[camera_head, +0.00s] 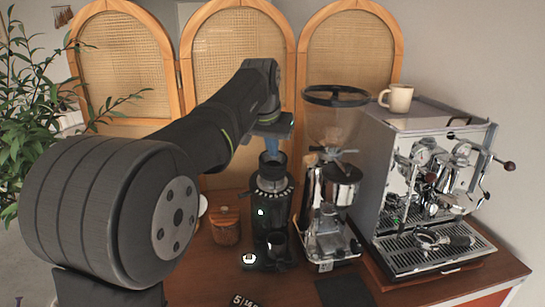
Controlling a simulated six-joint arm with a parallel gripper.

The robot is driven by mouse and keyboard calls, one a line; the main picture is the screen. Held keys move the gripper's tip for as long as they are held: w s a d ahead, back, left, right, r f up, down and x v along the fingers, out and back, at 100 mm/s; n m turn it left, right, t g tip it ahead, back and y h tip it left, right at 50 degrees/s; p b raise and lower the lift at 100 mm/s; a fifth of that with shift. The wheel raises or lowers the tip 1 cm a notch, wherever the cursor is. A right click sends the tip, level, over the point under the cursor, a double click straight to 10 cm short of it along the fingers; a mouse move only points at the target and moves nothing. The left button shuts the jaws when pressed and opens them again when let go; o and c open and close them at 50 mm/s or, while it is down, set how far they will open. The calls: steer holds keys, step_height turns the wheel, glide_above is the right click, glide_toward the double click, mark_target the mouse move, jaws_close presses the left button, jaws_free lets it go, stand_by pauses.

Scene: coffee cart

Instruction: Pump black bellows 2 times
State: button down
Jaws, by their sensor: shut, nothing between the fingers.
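The black bellows (272,168) sits on top of the small black grinder (272,210), left of the taller grinder. My gripper (270,152) points down directly over the bellows, with its bluish fingers shut and nothing held between them. The fingertips are at or just above the top of the bellows; I cannot tell whether they touch it. The bellows looks upright. My arm comes in from the left and hides part of the space behind.
A tall grinder with a clear hopper (334,120) stands close on the right. Further right is a chrome espresso machine (425,190) with a cream mug (397,98) on top. A lidded jar (225,226) stands left of the small grinder. A dark mat (343,293) lies in front.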

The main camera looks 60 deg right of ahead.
stand_by(0.4)
steer(key=shift+w+d+f, duration=0.1)
steer(key=shift+w+f, duration=0.05)
steer(key=shift+f, duration=0.55)
steer(key=shift+d+v, duration=0.15)
steer(key=shift+v, duration=0.6)
steer(key=shift+d+v, duration=0.15)
steer(key=shift+v, duration=0.6)
steer(key=shift+a+x, duration=0.15)
steer(key=shift+x, duration=0.55)
steer(key=shift+a+x, duration=0.15)
steer(key=shift+x, duration=0.6)
steer(key=shift+s+a+r, duration=0.1)
steer(key=shift+r, duration=0.6)
steer(key=shift+s+a+r, duration=0.1)
steer(key=shift+s+r, duration=0.05)
steer(key=shift+r, duration=0.55)
